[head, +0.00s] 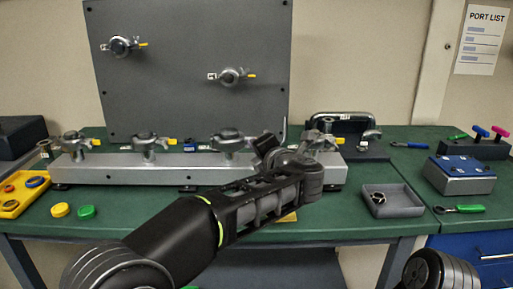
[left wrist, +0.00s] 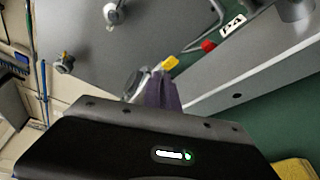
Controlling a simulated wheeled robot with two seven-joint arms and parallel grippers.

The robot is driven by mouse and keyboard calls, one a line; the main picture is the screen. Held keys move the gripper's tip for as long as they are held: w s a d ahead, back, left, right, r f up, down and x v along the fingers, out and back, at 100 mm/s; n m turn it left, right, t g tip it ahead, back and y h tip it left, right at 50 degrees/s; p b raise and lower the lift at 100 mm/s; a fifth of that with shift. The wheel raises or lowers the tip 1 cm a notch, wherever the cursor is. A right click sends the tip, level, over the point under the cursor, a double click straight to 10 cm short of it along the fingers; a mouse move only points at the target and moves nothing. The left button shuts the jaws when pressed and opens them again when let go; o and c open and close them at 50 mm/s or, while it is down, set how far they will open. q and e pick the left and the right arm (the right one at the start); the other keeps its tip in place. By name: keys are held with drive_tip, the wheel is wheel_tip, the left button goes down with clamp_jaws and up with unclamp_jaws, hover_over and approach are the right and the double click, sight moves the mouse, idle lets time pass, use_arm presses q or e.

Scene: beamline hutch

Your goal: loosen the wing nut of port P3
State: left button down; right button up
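Several clamped ports stand along the grey manifold bar (head: 120,170); their labels are too small to read, so I cannot tell which is P3. The third port from the left (head: 228,140) has a silver clamp. My left gripper (head: 264,146) is just right of it, partly hidden by its own wrist. In the left wrist view, the purple-grey fingers (left wrist: 162,94) are close together beside a silver clamp (left wrist: 133,82) with a yellow-tipped wing nut (left wrist: 169,63). I cannot tell whether they touch or grip it. My right gripper is out of view.
A grey upright panel (head: 185,90) with two more clamped ports stands behind the bar. A small grey tray (head: 408,205) with a metal part lies to the right. A yellow tray (head: 18,200) and two round caps lie at left.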

use_arm(q)
drive_tip(key=n+h, duration=0.1)
drive_tip(key=n, duration=0.1)
drive_tip(key=a+n+g+h, duration=0.1)
drive_tip(key=n+h, duration=0.1)
drive_tip(key=n, duration=0.1)
drive_tip(key=r+n+h+b, duration=0.1)
drive_tip(key=n+h, duration=0.1)
drive_tip(key=n, duration=0.1)
drive_tip(key=shift+a, duration=0.15)
idle(0.3)
idle(0.5)
drive_tip(key=c, duration=1.7)
unclamp_jaws()
drive_tip(key=shift+w+f, duration=0.1)
drive_tip(key=shift+o, duration=0.3)
drive_tip(key=shift+f+g, duration=0.1)
drive_tip(key=shift+g, duration=0.2)
